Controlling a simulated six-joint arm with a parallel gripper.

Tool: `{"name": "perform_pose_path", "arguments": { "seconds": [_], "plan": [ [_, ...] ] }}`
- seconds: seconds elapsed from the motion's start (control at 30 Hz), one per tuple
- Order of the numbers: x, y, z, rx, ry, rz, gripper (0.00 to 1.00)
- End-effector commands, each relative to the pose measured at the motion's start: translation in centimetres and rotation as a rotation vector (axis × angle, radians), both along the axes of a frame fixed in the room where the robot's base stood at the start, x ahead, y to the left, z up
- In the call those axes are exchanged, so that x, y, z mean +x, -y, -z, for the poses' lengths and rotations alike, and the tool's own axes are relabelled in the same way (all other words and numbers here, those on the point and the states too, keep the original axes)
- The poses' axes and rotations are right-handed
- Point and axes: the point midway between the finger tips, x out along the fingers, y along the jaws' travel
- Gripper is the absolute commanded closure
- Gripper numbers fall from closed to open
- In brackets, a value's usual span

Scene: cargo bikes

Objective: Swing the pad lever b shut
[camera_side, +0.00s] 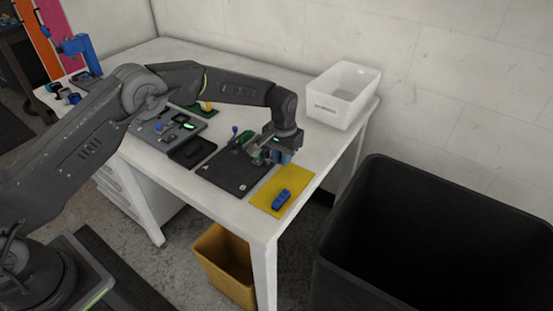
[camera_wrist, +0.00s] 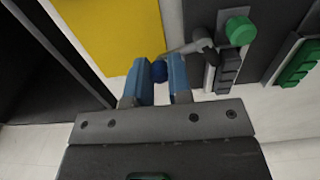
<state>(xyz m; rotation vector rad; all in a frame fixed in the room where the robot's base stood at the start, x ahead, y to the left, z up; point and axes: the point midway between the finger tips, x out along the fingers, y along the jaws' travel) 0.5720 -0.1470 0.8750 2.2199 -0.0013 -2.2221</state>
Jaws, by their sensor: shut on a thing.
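In the wrist view, a lever with a blue ball knob (camera_wrist: 158,71) has a thin grey arm (camera_wrist: 188,46) running right to a dark pivot beside a green round cap (camera_wrist: 240,30). I take it for pad lever b, though no label is readable. My gripper (camera_wrist: 162,72) has its two blue fingers shut on the knob. In the side view my gripper (camera_side: 280,157) is low over the right part of the black board (camera_side: 228,183). The knob is hidden there by my gripper, and how far the lever has swung cannot be told.
A yellow mat (camera_side: 264,203) with a blue part (camera_side: 281,199) lies by the table's front right corner. Another blue-knobbed lever (camera_side: 235,129) stands left of my gripper. A white bin (camera_side: 325,107) stands at the back right. The table to the right of my gripper is bare.

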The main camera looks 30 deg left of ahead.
Motion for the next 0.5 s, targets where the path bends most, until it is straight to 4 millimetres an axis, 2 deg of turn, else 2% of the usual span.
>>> {"name": "perform_pose_path", "arguments": {
  "seconds": [0.5],
  "plan": [
    [0.77,-0.53,0.27,0.003,0.002,0.0,0.98]
  ]
}}
